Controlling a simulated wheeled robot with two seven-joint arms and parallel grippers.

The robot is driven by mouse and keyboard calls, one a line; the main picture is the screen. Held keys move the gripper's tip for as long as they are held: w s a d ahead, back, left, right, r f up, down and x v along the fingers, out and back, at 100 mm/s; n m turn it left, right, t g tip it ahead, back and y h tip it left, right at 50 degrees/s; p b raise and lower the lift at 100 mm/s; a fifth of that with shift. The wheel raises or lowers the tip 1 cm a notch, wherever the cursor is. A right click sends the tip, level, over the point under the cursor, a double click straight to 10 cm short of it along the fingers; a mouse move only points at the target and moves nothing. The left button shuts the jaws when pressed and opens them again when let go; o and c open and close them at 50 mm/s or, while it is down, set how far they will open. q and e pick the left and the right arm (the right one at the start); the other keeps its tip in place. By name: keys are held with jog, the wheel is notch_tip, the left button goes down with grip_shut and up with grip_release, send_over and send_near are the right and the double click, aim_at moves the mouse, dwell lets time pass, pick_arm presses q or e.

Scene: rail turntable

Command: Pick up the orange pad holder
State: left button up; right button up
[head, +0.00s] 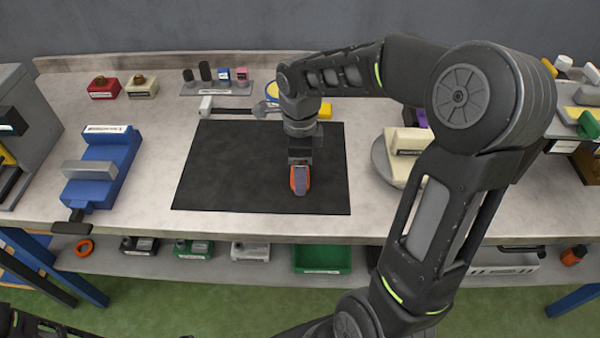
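The orange pad holder (300,187), an orange block with a greyish face, is at the black mat's right half. My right gripper (300,160) points down directly at its far end, and the two overlap in the head view. The fingertips are small and dark here, so I cannot tell whether they are closed on it, or whether the holder rests on the mat or is lifted. My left gripper is not clearly in view; only dark arm parts show at the lower left corner.
The black mat (230,170) is otherwise clear. A blue vise (103,165) stands to the left. A round turntable (384,160) with a cream block stands to the right, partly behind my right arm. Small tools line the back. A lower shelf (340,262) holds bins and parts.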

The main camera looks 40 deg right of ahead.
jog(key=shift+c, duration=0.3)
jog(key=c, duration=0.9)
